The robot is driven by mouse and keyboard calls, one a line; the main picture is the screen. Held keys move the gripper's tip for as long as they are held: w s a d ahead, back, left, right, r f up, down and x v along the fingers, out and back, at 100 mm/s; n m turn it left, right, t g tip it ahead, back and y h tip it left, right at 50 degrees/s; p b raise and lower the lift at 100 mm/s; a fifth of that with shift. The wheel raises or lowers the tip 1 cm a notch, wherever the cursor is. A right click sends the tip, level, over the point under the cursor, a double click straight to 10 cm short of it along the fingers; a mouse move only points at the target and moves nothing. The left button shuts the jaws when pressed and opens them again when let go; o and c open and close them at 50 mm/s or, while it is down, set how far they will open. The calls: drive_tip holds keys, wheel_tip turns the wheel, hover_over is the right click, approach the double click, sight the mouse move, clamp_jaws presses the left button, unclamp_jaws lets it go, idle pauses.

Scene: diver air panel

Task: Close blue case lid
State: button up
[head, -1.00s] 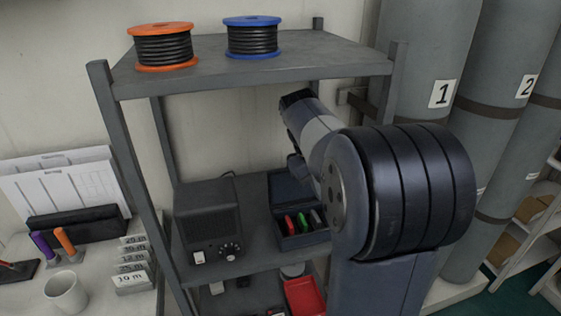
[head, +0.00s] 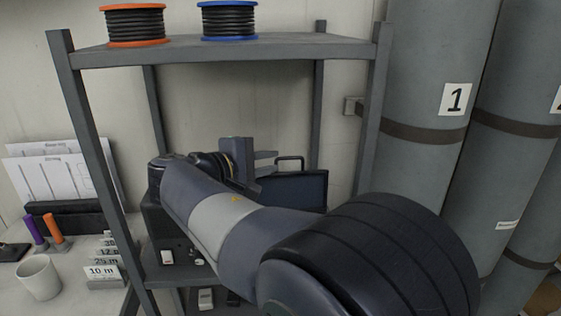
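The blue case's lid (head: 302,190) stands raised on the middle shelf, with a dark handle (head: 290,160) on its top edge. My arm hides the lower part of the case and its contents. My gripper (head: 268,163) is at the left of the lid, near its upper left corner, with its fingers pointing right. A gap shows between the fingers, and nothing is seen in it. I cannot tell whether a finger touches the lid.
A dark speaker box (head: 160,222) stands left of the case, partly behind my arm. An orange cable reel (head: 135,25) and a blue cable reel (head: 229,20) sit on the top shelf (head: 290,48). Grey shelf posts (head: 88,140) flank the space. Tall grey cylinders (head: 440,110) stand at the right.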

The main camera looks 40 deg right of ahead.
sight(286, 159)
drive_tip(key=x, duration=0.6)
drive_tip(key=shift+d, duration=0.2)
clamp_jaws()
drive_tip(key=shift+f, duration=0.1)
